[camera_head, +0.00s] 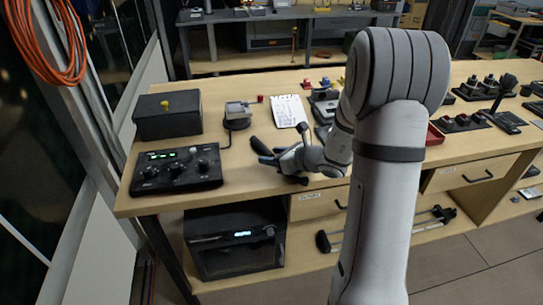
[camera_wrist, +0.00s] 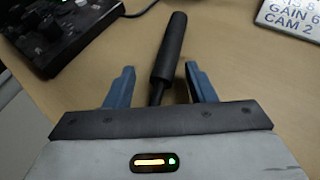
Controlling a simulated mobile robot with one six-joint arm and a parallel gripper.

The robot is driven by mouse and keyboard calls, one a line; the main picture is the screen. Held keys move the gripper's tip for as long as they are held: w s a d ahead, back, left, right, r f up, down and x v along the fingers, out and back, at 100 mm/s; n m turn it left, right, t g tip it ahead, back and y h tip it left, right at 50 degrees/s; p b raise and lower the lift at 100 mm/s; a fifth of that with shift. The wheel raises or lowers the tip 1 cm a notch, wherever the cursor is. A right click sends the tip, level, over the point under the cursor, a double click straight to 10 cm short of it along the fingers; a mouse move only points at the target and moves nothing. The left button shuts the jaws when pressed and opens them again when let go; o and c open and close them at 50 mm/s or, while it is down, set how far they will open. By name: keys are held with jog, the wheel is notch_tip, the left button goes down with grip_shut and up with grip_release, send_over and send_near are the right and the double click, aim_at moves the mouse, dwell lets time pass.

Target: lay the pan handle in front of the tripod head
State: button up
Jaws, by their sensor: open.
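The pan handle (camera_wrist: 172,48) is a black rod with a thick grip and a thinner end. In the wrist view it points away from me, its thin end between my gripper's blue fingers. My gripper (camera_wrist: 160,76) is open, with a gap on each side of the rod. In the head view my gripper (camera_head: 268,157) is low over the table's near edge; the arm hides part of the area, and I cannot clearly separate the handle from the dark fingers there. What looks like the tripod head (camera_head: 237,110), grey on a dark round base, stands behind them.
A black control panel (camera_head: 177,170) is left of my gripper; it also shows in the wrist view (camera_wrist: 58,30). A black box (camera_head: 167,115) stands behind it. A white note card (camera_head: 289,111) lies right of the tripod head. Bare wood (camera_head: 230,178) shows near the front edge.

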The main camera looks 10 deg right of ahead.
jog(key=shift+d+r, duration=0.1)
jog(key=shift+r, duration=0.1)
jog(key=v, duration=1.1)
jog(key=shift+s, duration=0.25)
jog(key=s+a+r+n+g+h, duration=0.1)
jog(key=s+a+r+n+g, duration=0.1)
jog(key=s+a+n+g, duration=1)
jog(key=s+d+r+n+t+h, duration=0.2)
jog(key=s+d+n+t+h, duration=0.2)
jog(key=n, duration=1.3)
jog(key=s+d+h, duration=0.1)
jog(key=s+h, duration=0.2)
jog(key=s, duration=0.1)
jog(key=shift+d+r, duration=0.15)
jog(key=shift+d, duration=0.15)
jog(key=shift+p, duration=0.3)
